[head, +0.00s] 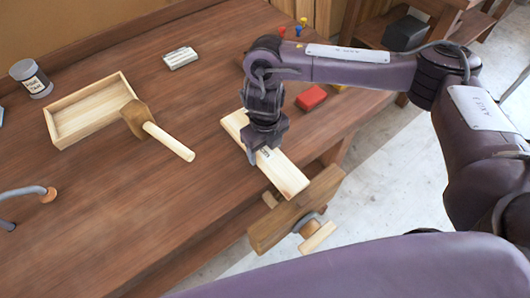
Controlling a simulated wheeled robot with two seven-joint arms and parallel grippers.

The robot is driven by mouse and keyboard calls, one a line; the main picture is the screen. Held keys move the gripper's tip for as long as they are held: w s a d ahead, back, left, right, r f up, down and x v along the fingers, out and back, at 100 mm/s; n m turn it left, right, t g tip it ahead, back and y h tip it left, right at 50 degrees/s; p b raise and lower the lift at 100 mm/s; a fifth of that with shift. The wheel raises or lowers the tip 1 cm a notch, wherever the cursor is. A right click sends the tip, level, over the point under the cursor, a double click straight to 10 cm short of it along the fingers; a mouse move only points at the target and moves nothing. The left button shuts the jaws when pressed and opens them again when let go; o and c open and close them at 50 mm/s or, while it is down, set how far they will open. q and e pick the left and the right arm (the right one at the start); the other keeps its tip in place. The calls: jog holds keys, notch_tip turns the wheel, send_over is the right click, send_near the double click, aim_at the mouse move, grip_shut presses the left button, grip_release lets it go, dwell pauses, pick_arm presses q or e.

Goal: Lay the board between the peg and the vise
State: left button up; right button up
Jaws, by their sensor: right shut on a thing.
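The board (285,175) is a pale, flat wooden piece at the right part of the bench. Its near end lies by the front edge, close to the vise. My right gripper (262,151) points down over the board's middle and is shut on it. I cannot tell whether the board rests on the bench or is held just above it. The wooden vise (282,224) sits on the bench's front edge, with its jaw and handle outward. I cannot make out the peg. My left gripper is not in view.
On the brown bench (190,215) are a mallet (165,138), a shallow wooden tray (65,139), a grey can (32,79), a pale labelled block (180,58), a red block (311,97) and a curved grey tool (25,192). The bench's front middle is clear.

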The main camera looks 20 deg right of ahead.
aim_at(265, 152)
jog(key=shift+f, duration=1.15)
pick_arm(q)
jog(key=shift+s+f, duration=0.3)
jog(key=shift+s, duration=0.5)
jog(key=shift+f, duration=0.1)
pick_arm(e)
jog(key=shift+f, duration=0.1)
jog(key=o, duration=1.1)
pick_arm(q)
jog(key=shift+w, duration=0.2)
pick_arm(e)
jog(key=shift+r, duration=0.25)
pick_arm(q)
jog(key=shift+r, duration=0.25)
pick_arm(e)
notch_tip(265, 152, up, 12)
jog(key=shift+f, duration=0.1)
